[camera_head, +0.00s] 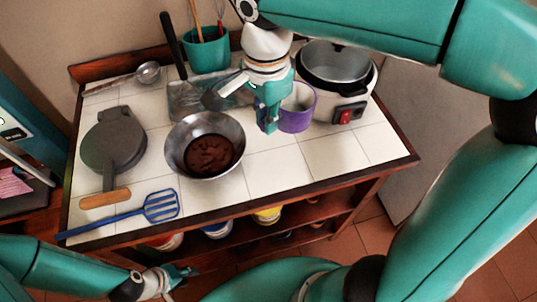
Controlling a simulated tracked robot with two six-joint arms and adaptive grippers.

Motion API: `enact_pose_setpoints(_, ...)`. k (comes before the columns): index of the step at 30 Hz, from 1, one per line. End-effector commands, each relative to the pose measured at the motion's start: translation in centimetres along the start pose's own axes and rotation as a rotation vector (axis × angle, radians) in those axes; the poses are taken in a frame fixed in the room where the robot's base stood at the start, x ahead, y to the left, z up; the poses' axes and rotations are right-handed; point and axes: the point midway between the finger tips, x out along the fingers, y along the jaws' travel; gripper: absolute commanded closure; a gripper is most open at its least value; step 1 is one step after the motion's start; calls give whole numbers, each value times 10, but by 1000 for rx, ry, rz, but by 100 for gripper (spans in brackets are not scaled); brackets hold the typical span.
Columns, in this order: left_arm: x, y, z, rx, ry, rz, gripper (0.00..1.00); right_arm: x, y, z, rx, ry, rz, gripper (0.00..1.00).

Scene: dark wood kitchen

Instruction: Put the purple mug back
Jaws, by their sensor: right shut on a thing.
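The purple mug (299,122) is upright at the back of the tiled counter, just left of the white cooker. My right gripper (270,118) points down at the mug's left side and is shut on it. The fingers cover that side of the mug, and I cannot tell whether its base touches the tiles. My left gripper (178,278) is low at the front, below the counter's front edge and away from the mug. Its fingers are small in view, and I cannot tell whether they are open.
The white cooker (346,112) stands right of the mug. A metal bowl (226,122) with brown contents is to its left, by a glass dish (184,97). A teal utensil pot (207,56) stands behind. A waffle iron (112,142) and blue spatula (125,216) lie left. The front-right tiles are clear.

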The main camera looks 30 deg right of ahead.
Motion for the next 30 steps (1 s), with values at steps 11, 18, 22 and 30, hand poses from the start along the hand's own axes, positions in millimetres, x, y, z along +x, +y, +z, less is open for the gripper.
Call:
enact_pose_setpoints(11, 5, -2, 0, 0, 1, 0, 60, 83, 2, -1, 6, 0, 1, 100)
enact_pose_setpoints(18, 6, -2, 0, 0, 1, 0, 60, 102, 3, -2, 6, 0, 1, 100)
enact_pose_setpoints(22, 7, -2, 0, 0, 1, 0, 60, 121, 3, -1, 6, 0, 3, 100)
enact_pose_setpoints(30, 7, -3, 0, 0, 1, 0, 60, 133, 3, -1, 7, 0, -1, 100)
